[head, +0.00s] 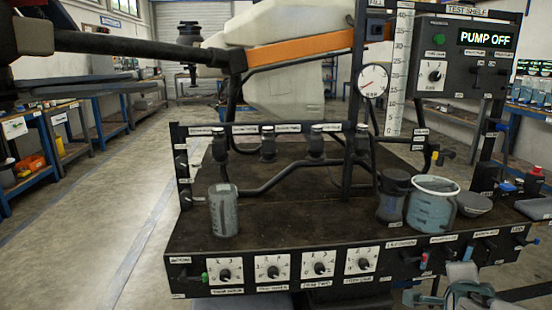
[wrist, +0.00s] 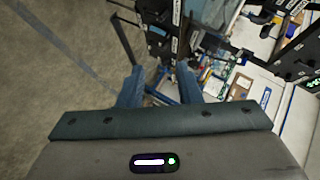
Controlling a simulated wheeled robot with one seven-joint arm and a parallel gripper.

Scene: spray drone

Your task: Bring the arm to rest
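My gripper (wrist: 160,72) shows in the wrist view with its two blue-grey fingers apart and nothing held between them. Through the gap I see floor and part of a dark frame. In the head view, grey-green parts of my arm (head: 462,283) show at the bottom right, in front of the test bench (head: 300,187). The fingertips are not clear there, and most of the arm is out of view.
A clear measuring cup (head: 223,211) stands at the bench's left. A dark-lidded container (head: 393,196), a bluish jug (head: 432,205) and a grey bowl (head: 473,204) stand at its right. The control box (head: 463,57) reads "PUMP OFF". Floor (head: 90,215) at left is open.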

